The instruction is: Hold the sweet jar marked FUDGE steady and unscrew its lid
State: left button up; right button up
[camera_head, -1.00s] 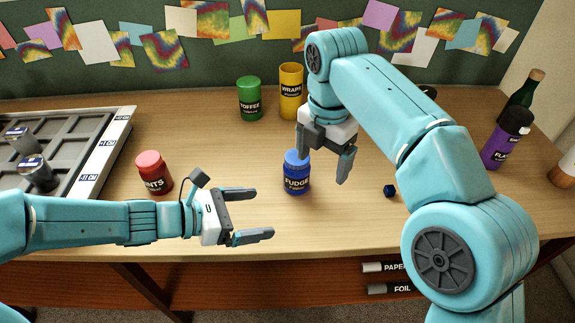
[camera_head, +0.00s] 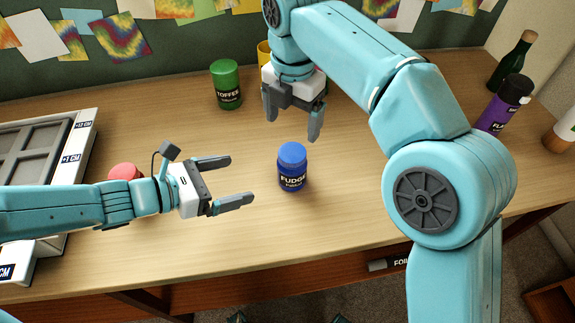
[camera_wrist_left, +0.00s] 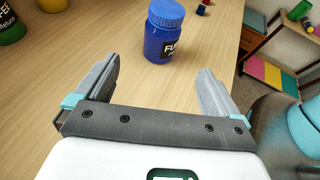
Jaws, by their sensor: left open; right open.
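The blue sweet jar marked FUDGE (camera_head: 292,180) stands upright on the wooden table with its blue lid (camera_head: 292,152) on. It also shows in the left wrist view (camera_wrist_left: 161,45), ahead of and between the fingers. My left gripper (camera_head: 242,179) is open and empty, to the left of the jar, its fingers pointing at it and apart from it. The left wrist view shows both its fingers (camera_wrist_left: 158,85). My right gripper (camera_head: 293,130) is open, pointing down, above and behind the jar's lid, not touching it. Nothing hides the jar.
A green TOFFEE jar (camera_head: 227,85) stands behind on the left. A yellow jar (camera_head: 264,52) is mostly hidden by my right arm. A red-lidded jar (camera_head: 125,172) is partly behind my left arm. A grey tray (camera_head: 75,150) lies far left. A purple bottle (camera_head: 503,105) stands right.

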aim_at(280, 171)
pick_arm(q)
jog(key=x, duration=1.4)
jog(key=shift+d+f, duration=0.25)
pick_arm(e)
jog(key=shift+s, duration=0.1)
pick_arm(q)
jog(key=shift+w+d+f, duration=0.15)
jog(key=shift+w+d, duration=0.1)
jog(key=shift+d, duration=0.25)
pick_arm(e)
jog(key=shift+s, duration=0.1)
